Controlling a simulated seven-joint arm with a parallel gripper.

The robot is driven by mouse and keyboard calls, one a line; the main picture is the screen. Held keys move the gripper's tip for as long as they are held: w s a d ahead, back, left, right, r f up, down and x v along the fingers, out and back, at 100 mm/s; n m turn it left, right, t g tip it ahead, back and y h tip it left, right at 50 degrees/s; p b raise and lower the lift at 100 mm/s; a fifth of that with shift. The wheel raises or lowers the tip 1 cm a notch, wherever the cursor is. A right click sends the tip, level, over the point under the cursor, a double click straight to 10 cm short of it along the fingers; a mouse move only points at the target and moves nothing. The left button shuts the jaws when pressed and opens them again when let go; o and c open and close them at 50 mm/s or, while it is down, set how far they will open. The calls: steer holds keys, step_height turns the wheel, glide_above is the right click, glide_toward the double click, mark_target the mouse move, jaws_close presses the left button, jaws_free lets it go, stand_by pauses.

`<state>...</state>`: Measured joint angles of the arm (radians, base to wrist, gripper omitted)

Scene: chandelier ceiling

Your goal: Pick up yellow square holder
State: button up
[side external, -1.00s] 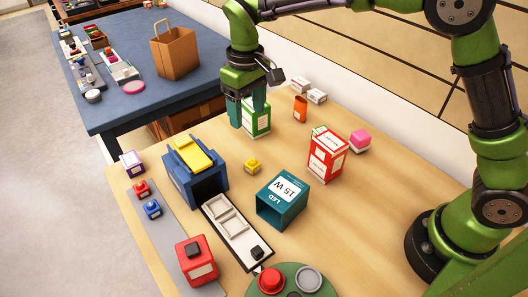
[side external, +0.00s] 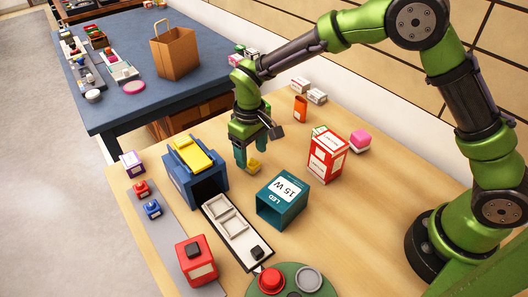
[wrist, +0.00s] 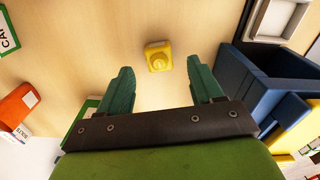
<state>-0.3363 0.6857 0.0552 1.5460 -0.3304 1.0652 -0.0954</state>
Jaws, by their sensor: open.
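The small yellow square holder (side external: 254,168) stands on the wooden table, with a square base and a round raised top. It also shows in the wrist view (wrist: 158,58), top centre, just ahead of my fingertips and roughly centred across the gap. My gripper (side external: 251,156) has its green fingers pointing down above and close to the holder, on its far side in the side view. In the wrist view my gripper (wrist: 160,66) is open, with nothing between the fingers. The exact height of the fingertips above the table is hard to tell.
A blue box with a yellow top (side external: 196,165) stands left of the holder. A teal LED box (side external: 283,199) is in front and a red-white box (side external: 327,155) to the right. A white tray (side external: 232,226) lies in front. A green-white box (wrist: 84,112) is partly hidden behind my gripper.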

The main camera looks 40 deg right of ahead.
mark_target(252, 158)
step_height(252, 158, down, 3)
steer(key=shift+f, duration=0.15)
steer(key=shift+c, duration=0.2)
